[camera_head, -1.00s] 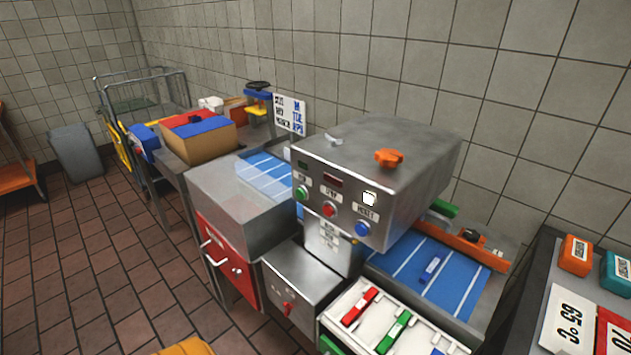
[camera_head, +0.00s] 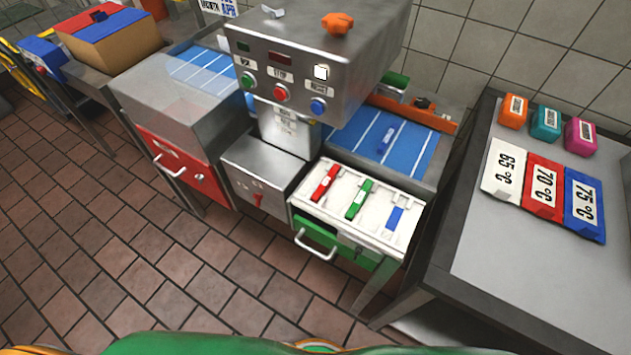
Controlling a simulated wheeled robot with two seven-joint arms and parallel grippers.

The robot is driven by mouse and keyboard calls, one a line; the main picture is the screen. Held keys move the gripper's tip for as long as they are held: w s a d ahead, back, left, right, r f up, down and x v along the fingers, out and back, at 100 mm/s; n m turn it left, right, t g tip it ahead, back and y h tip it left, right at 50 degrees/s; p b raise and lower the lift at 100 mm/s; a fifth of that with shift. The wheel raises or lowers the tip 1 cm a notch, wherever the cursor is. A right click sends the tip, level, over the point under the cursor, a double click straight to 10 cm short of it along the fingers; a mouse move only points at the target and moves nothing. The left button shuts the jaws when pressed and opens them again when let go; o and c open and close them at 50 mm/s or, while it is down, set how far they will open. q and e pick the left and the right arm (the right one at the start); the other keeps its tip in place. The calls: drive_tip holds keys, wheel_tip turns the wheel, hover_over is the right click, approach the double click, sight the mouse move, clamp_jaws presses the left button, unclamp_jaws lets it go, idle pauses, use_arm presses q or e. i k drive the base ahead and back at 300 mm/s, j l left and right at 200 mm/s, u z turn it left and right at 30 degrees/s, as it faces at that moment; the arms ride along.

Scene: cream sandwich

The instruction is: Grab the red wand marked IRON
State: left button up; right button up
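A red wand (camera_head: 325,183) lies in a white tray (camera_head: 375,232) at the front of the machine, at the left end of a row. A green wand (camera_head: 359,199) lies in the middle and a blue one (camera_head: 395,217) at the right. The red wand has a small pale mark in its middle; I cannot read any lettering on it. Neither of my grippers is in view.
The grey machine (camera_head: 285,60) with coloured buttons stands behind the tray. A green-fronted drawer (camera_head: 345,250) with a handle is below it. At right, a table (camera_head: 480,260) holds temperature cards and coloured blocks. Tiled floor (camera_head: 200,290) is open in front.

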sight(316, 197)
drive_tip(key=j+z, duration=1.2)
drive_tip(key=j, duration=0.15)
drive_tip(key=k+j+z, duration=0.15)
drive_tip(key=j+z, duration=0.3)
drive_tip(key=k+j+z, duration=0.2)
drive_tip(key=z, duration=0.2)
drive_tip(key=j, duration=0.1)
